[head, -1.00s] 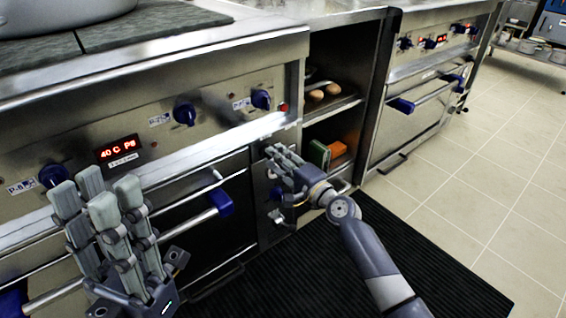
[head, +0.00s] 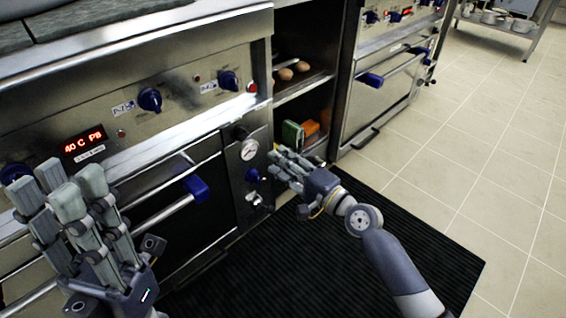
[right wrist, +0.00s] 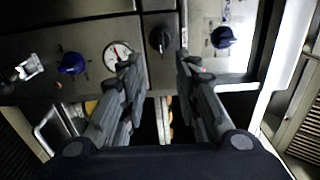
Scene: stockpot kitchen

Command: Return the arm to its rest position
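My left gripper (head: 68,195) is at the lower left of the head view, fingers extended upward with a gap between them, in front of the oven front. It looks open and empty. My right gripper (head: 284,163) is near the middle of the head view, in front of the cabinet between the ovens, over the dark mat. In the right wrist view my right gripper (right wrist: 160,68) has its fingers apart with nothing between them.
A stove front with blue knobs (head: 149,99) and an oven handle (head: 195,188) stands close on the left. A pressure gauge (head: 249,150) and open shelves with eggs (head: 293,70) and green and orange boxes (head: 292,134) are beside it. Tiled floor (head: 480,160) is clear on the right.

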